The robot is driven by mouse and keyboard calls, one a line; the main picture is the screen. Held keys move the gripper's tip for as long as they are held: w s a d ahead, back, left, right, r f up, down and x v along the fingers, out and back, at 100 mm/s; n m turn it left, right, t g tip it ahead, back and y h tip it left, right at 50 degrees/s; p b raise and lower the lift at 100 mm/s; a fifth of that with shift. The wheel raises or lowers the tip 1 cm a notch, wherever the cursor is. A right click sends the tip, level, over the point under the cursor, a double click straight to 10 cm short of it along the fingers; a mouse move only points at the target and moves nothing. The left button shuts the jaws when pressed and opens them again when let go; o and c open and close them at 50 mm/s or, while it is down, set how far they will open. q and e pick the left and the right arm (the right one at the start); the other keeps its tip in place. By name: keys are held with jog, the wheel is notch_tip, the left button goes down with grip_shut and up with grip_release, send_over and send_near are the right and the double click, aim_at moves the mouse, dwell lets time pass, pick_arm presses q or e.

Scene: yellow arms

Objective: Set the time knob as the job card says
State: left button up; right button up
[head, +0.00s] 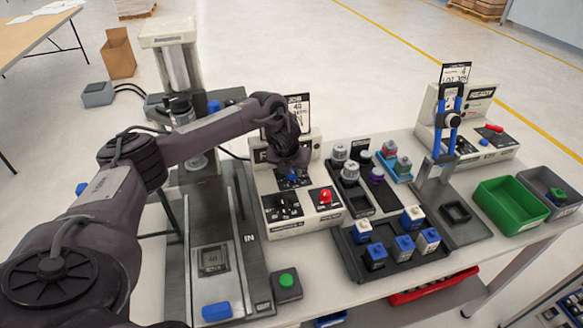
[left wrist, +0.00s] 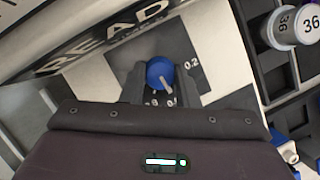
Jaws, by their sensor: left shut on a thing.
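My left gripper (head: 290,163) is over the control box (head: 281,228) in the head view. In the left wrist view the gripper (left wrist: 160,86) is shut on a blue knob (left wrist: 158,70), one finger on each side. The knob's pale pointer points down and slightly right in that view, between a mark reading 0.2 and marks at the bottom that the fingers partly hide. The knob (head: 292,177) shows only in part in the head view. The job card (head: 298,108) stands behind the box, partly hidden by my arm; its text is too small to read surely. My right gripper is not in view.
The box also carries a red switch (head: 326,196). A black tray (head: 352,270) with several blue-topped blocks is to its right. Another control box (head: 483,97) and a green bin (head: 505,206) stand further right. A press (head: 175,70) stands at left.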

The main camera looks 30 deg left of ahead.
pick_arm(q)
jog(key=n+p, duration=0.1)
jog(key=n+y+p, duration=0.1)
jog(key=n, duration=0.1)
jog(key=shift+w+d+r+n+g+p, duration=0.1)
jog(key=shift+d+r+n+g+p, duration=0.1)
jog(key=shift+n+g+p, duration=0.15)
jog(key=shift+n+g+y+p, duration=0.35)
jog(key=shift+n+y+p, duration=0.25)
jog(key=shift+n+p, duration=0.7)
jog(key=shift+w+f+n, duration=0.1)
jog(key=shift+n, duration=0.35)
jog(key=o, duration=1)
jog(key=shift+c, duration=0.2)
